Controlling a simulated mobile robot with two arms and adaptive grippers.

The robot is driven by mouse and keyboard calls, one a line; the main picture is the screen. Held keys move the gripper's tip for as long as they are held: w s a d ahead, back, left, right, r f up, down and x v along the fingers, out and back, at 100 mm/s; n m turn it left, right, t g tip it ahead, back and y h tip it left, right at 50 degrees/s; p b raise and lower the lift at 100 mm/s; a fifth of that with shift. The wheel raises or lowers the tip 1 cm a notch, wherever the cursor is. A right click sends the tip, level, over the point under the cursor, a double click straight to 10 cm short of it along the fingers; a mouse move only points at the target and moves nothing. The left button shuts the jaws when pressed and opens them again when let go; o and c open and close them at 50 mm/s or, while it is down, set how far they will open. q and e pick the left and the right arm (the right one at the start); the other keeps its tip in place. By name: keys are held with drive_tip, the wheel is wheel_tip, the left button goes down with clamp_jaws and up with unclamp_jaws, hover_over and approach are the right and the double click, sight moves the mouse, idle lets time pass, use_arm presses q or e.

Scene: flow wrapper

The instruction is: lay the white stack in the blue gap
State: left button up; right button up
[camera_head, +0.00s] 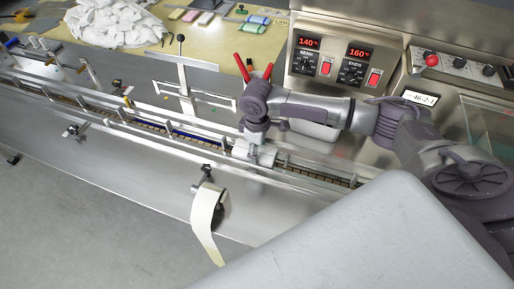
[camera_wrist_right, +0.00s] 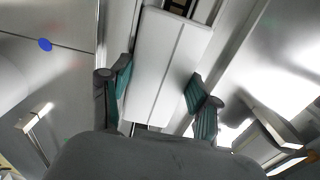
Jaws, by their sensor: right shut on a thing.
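The white stack (camera_head: 263,153) is in the conveyor channel below my right gripper (camera_head: 254,146), which points down over it. In the right wrist view the white stack (camera_wrist_right: 168,58) is a long pale block with a seam along it, lying between the two green-padded fingers of my right gripper (camera_wrist_right: 160,92). The fingers are shut on its sides. The blue gap (camera_head: 190,134) shows as a thin dark-blue strip in the channel, to the left of the stack and apart from it. The near rail partly hides it. My left gripper is not in view.
Metal guide rails (camera_head: 120,121) line both sides of the channel. A T-shaped metal post (camera_head: 184,75) stands behind it. A paper strip (camera_head: 205,222) hangs in front.

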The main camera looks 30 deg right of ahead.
drive_tip(key=shift+f, duration=0.1)
drive_tip(key=o, duration=1)
drive_tip(key=shift+c, duration=0.2)
wheel_tip(320, 180, up, 12)
drive_tip(key=shift+f, duration=0.1)
